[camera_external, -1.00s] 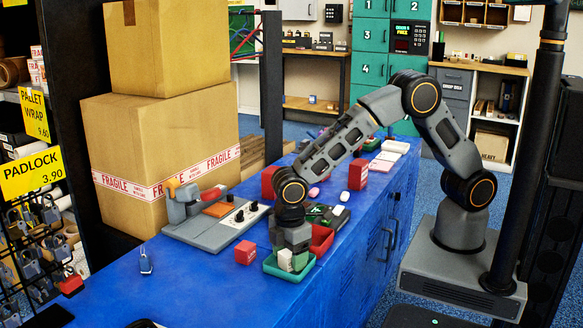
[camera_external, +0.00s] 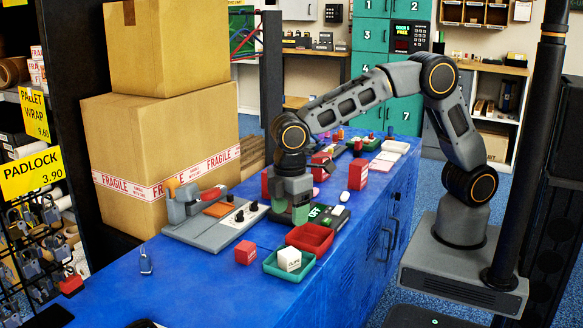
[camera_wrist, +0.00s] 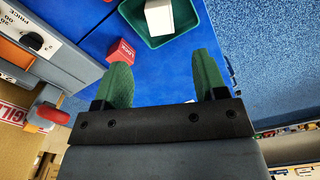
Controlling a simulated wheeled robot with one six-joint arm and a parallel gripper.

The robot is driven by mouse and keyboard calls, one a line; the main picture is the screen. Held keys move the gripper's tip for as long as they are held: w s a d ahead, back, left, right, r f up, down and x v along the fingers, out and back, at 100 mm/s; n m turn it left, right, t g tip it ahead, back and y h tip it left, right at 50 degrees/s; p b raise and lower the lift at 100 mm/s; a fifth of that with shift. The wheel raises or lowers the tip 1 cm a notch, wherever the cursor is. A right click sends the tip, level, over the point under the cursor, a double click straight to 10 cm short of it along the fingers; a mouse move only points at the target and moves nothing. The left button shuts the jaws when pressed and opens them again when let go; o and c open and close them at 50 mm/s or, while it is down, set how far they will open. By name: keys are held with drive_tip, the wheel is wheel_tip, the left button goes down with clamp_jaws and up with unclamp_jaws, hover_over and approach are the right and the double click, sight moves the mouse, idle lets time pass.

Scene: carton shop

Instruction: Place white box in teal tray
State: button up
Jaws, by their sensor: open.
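The white box (camera_external: 289,260) sits in the teal tray (camera_external: 284,276), on the blue bench near its front right edge. In the wrist view the white box (camera_wrist: 159,17) shows at the top, partly cut off, inside the teal tray (camera_wrist: 165,43). My gripper (camera_external: 301,213) is beyond the tray in the external view, above the bench and apart from the box. Its green fingers are spread with nothing between them, as the wrist view shows (camera_wrist: 164,65).
An empty red tray (camera_external: 309,238) adjoins the teal tray on its far side. A small red box (camera_external: 245,252) stands to the left. A red carton (camera_external: 358,173) stands farther back.

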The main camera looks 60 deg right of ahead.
drive_tip(key=d+r+m+t, duration=0.1)
drive_tip(key=d+r+m, duration=0.2)
drive_tip(key=d, duration=0.7)
drive_tip(key=d+r+m, duration=0.2)
drive_tip(key=d+m, duration=0.2)
drive_tip(key=d, duration=0.6)
drive_tip(key=s+d+f+m+t, duration=0.1)
drive_tip(key=s+d+m+t, duration=0.1)
drive_tip(key=s+d+m, duration=0.4)
drive_tip(key=s+d, duration=0.4)
drive_tip(key=d, duration=0.3)
drive_tip(key=shift+s+f+m, duration=0.15)
drive_tip(key=shift+f+m, duration=0.2)
drive_tip(key=shift+m, duration=0.05)
wheel_tip(320, 180, up, 11)
drive_tip(key=p, duration=1)
drive_tip(key=shift+s+t, duration=0.15)
drive_tip(key=shift+t, duration=0.15)
